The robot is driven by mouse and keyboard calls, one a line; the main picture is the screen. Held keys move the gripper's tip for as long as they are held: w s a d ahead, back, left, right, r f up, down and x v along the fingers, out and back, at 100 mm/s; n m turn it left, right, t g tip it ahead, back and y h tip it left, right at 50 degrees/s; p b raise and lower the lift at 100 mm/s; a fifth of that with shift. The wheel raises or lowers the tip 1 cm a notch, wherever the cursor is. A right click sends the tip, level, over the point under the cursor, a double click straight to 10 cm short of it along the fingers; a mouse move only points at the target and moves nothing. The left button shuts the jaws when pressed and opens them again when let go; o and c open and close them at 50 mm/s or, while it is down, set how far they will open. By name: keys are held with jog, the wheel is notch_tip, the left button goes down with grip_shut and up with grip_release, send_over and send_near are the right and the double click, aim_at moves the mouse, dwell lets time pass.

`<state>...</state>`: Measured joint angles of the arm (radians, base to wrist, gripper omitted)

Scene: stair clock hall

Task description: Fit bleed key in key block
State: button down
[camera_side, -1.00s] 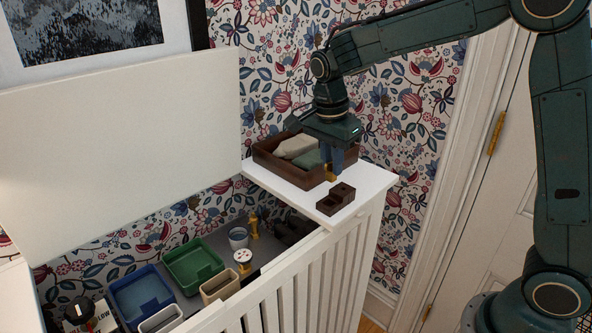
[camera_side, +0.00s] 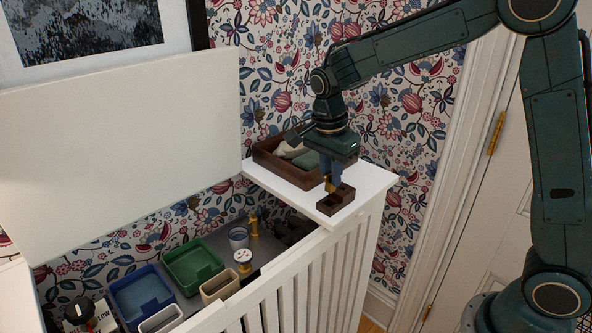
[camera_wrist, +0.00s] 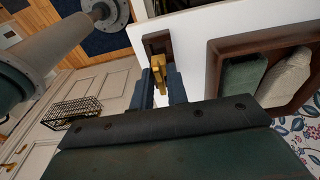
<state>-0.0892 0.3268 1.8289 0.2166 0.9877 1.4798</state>
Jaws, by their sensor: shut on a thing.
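The brass bleed key (camera_side: 328,186) is held between the blue fingers of my gripper (camera_side: 328,176), which is shut on it. The key points down at the dark brown key block (camera_side: 342,198), which lies on the white ledge. In the side view the key's lower end overlaps the block's back-left part. In the wrist view the key (camera_wrist: 158,66) lies between the fingertips (camera_wrist: 161,84), in front of the block (camera_wrist: 154,38). The key's lower tip is hidden, and I cannot tell whether it touches or enters the block.
A brown wooden tray (camera_side: 261,155) with cloth-like items stands on the white ledge (camera_side: 375,181) close behind my gripper. Below, the open white cabinet holds a green bin (camera_side: 193,266), a blue bin (camera_side: 140,296) and small fittings. The raised white lid (camera_side: 120,145) is at left.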

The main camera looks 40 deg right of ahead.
jog(key=shift+f, duration=1.05)
jog(key=shift+f, duration=1.25)
dwell(1.4)
jog(key=c, duration=1.3)
grip_release()
jog(key=shift+r, duration=0.1)
jog(key=r, duration=0.4)
jog(key=a+r, duration=0.1)
jog(key=r, duration=0.8)
jog(key=shift+a+r, duration=0.1)
jog(key=shift+a, duration=0.2)
jog(key=shift+r, duration=0.15)
